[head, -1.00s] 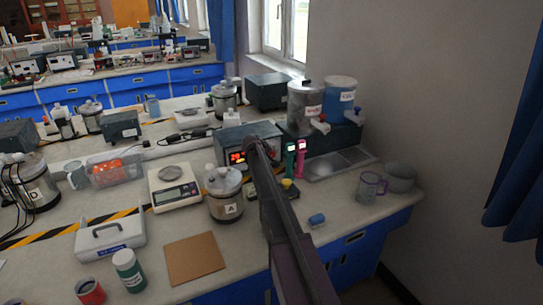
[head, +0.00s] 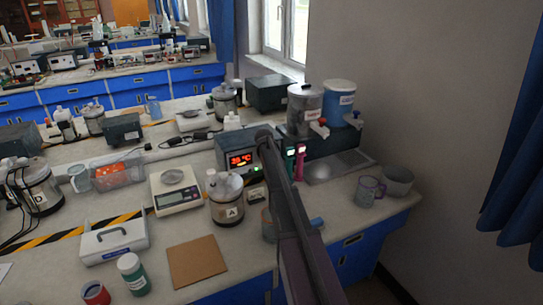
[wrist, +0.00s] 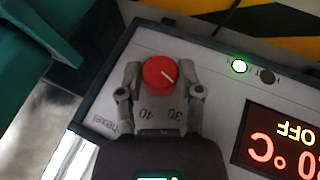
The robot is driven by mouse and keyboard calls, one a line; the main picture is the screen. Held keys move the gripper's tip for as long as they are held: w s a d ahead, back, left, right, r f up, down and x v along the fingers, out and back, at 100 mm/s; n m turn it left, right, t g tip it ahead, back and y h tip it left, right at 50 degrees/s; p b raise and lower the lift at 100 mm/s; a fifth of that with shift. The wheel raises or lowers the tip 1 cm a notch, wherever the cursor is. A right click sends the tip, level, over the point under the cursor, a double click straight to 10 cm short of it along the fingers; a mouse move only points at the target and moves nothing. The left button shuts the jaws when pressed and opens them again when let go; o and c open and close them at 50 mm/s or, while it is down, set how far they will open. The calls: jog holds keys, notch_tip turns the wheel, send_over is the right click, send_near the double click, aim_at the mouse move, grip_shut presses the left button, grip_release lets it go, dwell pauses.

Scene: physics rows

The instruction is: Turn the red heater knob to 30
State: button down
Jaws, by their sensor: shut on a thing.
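The red heater knob (wrist: 159,75) sits on the pale front panel of the heater (wrist: 218,75), with a white pointer line slanting toward the lower right of the picture. My gripper (wrist: 161,70) is shut on it, one grey finger at each side. Upside-down numbers 30 and 40 show just below the knob in the wrist view. The heater (head: 224,156) also stands on the bench in the head view, with a lit red temperature display (head: 240,160). In the wrist view the display (wrist: 283,145) is upside down and partly cut off. In the head view my arm hides the knob.
Two dispensers, one grey (head: 304,108) and one blue-lidded (head: 339,105), stand behind right. A mug (head: 368,190) is near the right edge. A brown board (head: 196,262) lies in front.

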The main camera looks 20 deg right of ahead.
jog(key=m+y+p, duration=0.1)
jog(key=y, duration=0.3)
jog(key=shift+d, duration=0.2)
jog(key=shift+y, duration=0.3)
jog(key=shift+c, duration=1.3)
grip_release()
jog(key=shift+h, duration=0.4)
jog(key=shift+a+f+n+h+b, duration=0.15)
jog(key=shift+n+h+b, duration=0.2)
jog(key=shift+h, duration=0.6)
jog(key=shift+a+f+n+h+b, duration=0.15)
jog(key=shift+h+b, duration=0.3)
jog(key=shift+h, duration=0.5)
jog(key=shift+n+h+b, duration=0.4)
jog(key=shift+h+b, duration=1.15)
jog(key=shift+h, duration=0.15)
